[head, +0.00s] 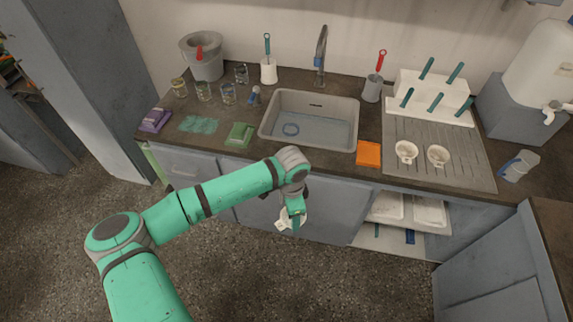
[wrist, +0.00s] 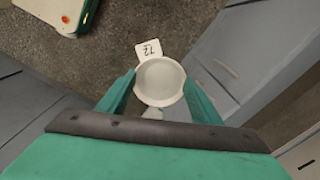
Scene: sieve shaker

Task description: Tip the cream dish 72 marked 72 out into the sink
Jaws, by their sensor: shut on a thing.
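The cream dish 72 (wrist: 160,80) is a small round cup with a white tag reading 72 (wrist: 148,50) at its rim. My gripper (wrist: 160,92) is shut on the dish, with one green finger on each side of it. In the head view the dish (head: 284,222) and my gripper (head: 294,212) are in front of the counter, over the floor. The dish is partly hidden by the gripper there. Its inside looks pale and I cannot tell what it holds. The sink (head: 268,128) is a grey basin in the counter, behind and above the gripper in the picture, with shallow water in it.
The tap (head: 321,58) stands behind the sink. An orange sponge (head: 368,153) lies right of it and a green cloth pack (head: 239,134) left. Two cream cups (head: 405,152) (head: 438,155) stand on the drainboard (head: 465,168). Several glasses (head: 204,91) stand at left. The counter's front edge lies between gripper and sink.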

